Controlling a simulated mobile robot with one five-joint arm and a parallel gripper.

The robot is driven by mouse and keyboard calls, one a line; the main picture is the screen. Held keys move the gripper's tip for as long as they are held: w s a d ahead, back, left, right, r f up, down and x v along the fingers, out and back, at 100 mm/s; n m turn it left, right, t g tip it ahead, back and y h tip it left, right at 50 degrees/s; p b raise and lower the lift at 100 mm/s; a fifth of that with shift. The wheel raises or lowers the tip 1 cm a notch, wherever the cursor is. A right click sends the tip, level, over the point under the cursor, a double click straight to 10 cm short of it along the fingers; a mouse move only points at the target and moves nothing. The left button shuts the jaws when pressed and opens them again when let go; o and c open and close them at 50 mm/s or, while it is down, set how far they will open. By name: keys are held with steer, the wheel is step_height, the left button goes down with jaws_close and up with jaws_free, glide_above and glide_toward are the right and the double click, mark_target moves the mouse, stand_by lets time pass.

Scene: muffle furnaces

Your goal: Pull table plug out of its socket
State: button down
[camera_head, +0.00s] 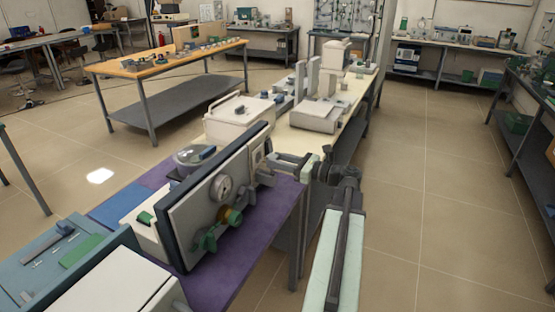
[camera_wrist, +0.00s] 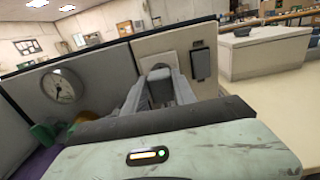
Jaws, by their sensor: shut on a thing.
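The table plug (camera_wrist: 160,82) is a grey block between my gripper's two fingers. It sits in front of a pale socket plate (camera_wrist: 150,47) at the end of the dark-edged panel. My gripper (camera_wrist: 161,98) is shut on the plug. I cannot tell how deep the plug sits in the socket, as its far side is hidden. In the head view my gripper (camera_head: 269,170) reaches left to the pale socket plate (camera_head: 257,156), and the plug is too small and covered to make out there.
The upright panel (camera_head: 190,205) carries a round gauge (camera_head: 221,187) and green and brass valves (camera_head: 220,228). It stands on a purple-topped bench (camera_head: 262,225). A white box (camera_head: 238,118) and other devices stand beyond it. Open tiled floor (camera_head: 420,220) lies on the right.

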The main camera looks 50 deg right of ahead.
steer(key=shift+s+f, duration=0.1)
steer(key=shift+s, duration=0.05)
steer(key=c, duration=1)
jaws_free()
steer(key=shift+s, duration=0.1)
steer(key=v, duration=0.7)
steer(key=shift+s+d, duration=0.2)
steer(key=shift+s, duration=0.1)
